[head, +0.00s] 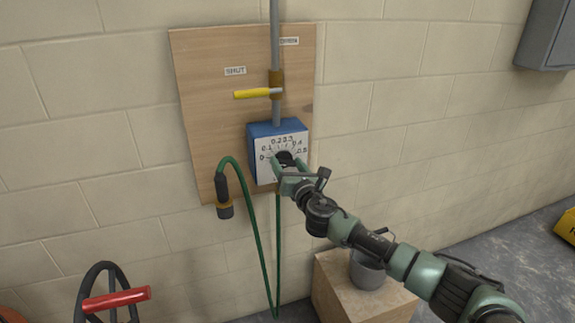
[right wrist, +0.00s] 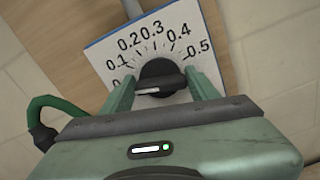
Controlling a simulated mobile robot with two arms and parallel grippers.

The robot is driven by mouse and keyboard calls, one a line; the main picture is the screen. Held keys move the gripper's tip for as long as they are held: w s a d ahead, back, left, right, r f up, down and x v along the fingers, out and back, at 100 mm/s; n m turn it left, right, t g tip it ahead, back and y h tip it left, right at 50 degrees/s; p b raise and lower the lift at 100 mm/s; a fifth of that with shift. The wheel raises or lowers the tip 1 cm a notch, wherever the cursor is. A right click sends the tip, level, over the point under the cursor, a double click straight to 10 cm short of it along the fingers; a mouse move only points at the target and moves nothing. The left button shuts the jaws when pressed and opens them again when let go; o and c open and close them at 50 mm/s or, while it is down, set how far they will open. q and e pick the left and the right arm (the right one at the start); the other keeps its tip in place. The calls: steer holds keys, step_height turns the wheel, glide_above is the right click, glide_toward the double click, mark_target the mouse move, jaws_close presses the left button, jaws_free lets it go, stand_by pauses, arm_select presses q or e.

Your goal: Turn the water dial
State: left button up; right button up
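The water dial is a black round knob (right wrist: 160,74) on a white scale plate on the front of a blue box (head: 276,129). The scale reads from 0 to 0.5. A white mark on the knob points left and slightly down, near the 0 end. My right gripper (head: 285,166) is at the dial, with its green fingers (right wrist: 160,84) on either side of the knob. The fingers stand apart; firm contact with the knob is not clear. In the head view the gripper partly hides the knob. My left gripper is not in view.
Above the box, a yellow lever (head: 252,94) sits on a pipe beside a "SHUT" label, on a wooden board (head: 205,75). A green hose (head: 262,245) hangs from the box. A grey bucket (head: 367,271) stands on a wooden block (head: 335,290).

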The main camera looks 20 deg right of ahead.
steer(key=c, duration=0.5)
steer(key=shift+o, duration=0.2)
steer(key=shift+m, duration=0.3)
steer(key=m, duration=0.2)
steer(key=shift+f+m+b, duration=0.1)
steer(key=shift+m+b, duration=0.2)
steer(key=shift+b, duration=0.05)
steer(key=m, duration=0.4)
steer(key=shift+d+f+m+b, duration=0.1)
steer(key=shift+m+b, duration=0.2)
steer(key=m, duration=0.5)
steer(key=shift+f+m+b, duration=0.15)
steer(key=shift+m+b, duration=0.2)
steer(key=shift+m, duration=2.15)
steer(key=shift+d, duration=0.1)
